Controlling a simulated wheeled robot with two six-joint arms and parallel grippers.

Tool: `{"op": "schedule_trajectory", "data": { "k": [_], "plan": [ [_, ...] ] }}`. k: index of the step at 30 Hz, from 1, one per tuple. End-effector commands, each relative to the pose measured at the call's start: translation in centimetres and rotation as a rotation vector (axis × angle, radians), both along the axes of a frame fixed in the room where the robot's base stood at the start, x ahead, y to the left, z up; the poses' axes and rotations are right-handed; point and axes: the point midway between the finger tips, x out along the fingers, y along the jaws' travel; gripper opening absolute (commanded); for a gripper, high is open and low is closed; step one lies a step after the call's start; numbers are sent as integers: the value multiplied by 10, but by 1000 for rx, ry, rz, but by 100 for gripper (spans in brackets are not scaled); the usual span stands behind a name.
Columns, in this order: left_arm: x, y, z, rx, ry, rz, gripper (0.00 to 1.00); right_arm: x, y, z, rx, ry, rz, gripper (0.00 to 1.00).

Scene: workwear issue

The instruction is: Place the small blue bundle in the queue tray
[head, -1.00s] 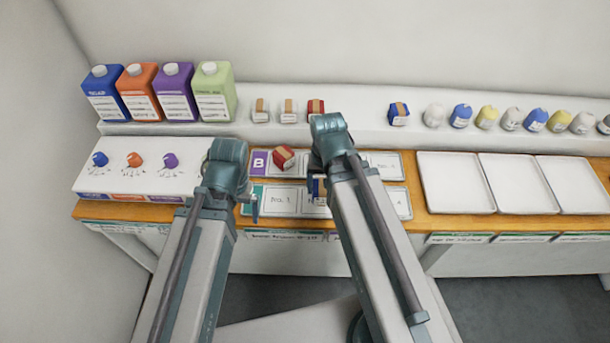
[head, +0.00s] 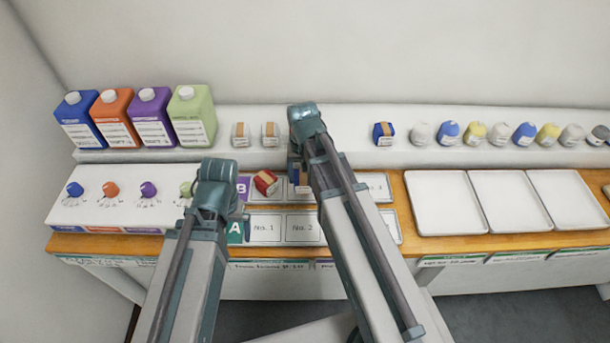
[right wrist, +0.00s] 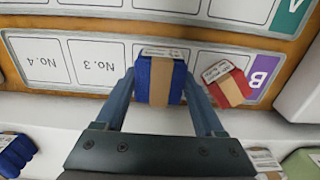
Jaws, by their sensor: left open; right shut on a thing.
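A blue bundle (right wrist: 158,82) with a brown band and white label is between the fingers of my right gripper (right wrist: 160,96), which is shut on it. In the head view the bundle (head: 294,174) is partly hidden by my right arm. It is over the second slot of row B of the queue tray, just beside the red bundle (head: 265,182); I cannot tell whether it touches the tray. Row B (right wrist: 95,62) shows bare slots No. 3 and No. 4. Row A (head: 265,229) looks empty where visible. My left gripper (head: 243,214) is open and empty near the tray's left end.
Another blue bundle (head: 383,134) and two pale bundles (head: 270,133) stand on the back shelf. Coloured jugs (head: 190,118) stand back left, above a sloped panel with small knobs (head: 110,190). Rounded packs (head: 475,132) line the shelf right. Empty white trays (head: 445,205) lie at right.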

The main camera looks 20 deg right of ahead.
Motion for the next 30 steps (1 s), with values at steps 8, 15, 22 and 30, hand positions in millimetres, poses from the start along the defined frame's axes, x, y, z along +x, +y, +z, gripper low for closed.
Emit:
{"op": "schedule_trajectory", "data": {
  "k": [8, 15, 22, 30],
  "plan": [
    [0, 0, -2, 0, 0, 0, 100, 19, 1, -3, 0, 0, 0, 14],
    [0, 0, -37, 0, 0, 0, 100, 19, 4, -37, 0, 0, -1, 14],
    [0, 0, -37, 0, 0, 0, 100, 19, 5, -37, 0, 0, -2, 14],
    [0, 0, -41, 0, 0, 0, 100, 19, 5, -41, 0, 0, -2, 72]
  ]
}}
